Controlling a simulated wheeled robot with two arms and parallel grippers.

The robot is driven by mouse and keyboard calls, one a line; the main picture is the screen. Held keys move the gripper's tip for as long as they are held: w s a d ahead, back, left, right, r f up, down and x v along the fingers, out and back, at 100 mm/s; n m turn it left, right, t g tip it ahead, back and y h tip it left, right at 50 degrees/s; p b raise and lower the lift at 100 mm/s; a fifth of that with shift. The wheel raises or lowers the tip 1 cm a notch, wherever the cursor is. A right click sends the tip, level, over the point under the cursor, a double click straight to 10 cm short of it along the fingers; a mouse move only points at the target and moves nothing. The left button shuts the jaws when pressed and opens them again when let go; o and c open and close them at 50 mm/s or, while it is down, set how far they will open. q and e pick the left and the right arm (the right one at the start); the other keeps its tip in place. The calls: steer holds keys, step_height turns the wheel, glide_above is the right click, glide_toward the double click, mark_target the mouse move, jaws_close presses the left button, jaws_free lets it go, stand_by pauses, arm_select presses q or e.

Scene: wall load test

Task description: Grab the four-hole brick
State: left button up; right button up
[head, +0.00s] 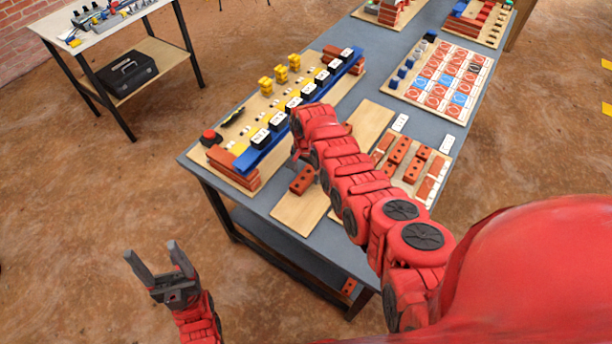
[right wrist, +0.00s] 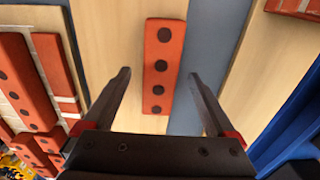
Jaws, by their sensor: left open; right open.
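The four-hole brick (head: 303,180) is red with dark round holes. It lies flat on a pale wooden board (head: 298,213) on the table, and in the right wrist view the same brick (right wrist: 163,50) runs lengthwise between my fingers. My right gripper (right wrist: 159,75) is open, one finger on each side of the brick, apart from it as seen. In the head view my right gripper (head: 296,160) is partly hidden by its own wrist, just behind the brick. My left gripper (head: 150,248) is open and empty, over the floor left of the table.
The grey table (head: 270,222) has bare strips between boards.

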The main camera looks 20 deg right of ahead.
steer(key=shift+f, duration=0.8)
jaws_close()
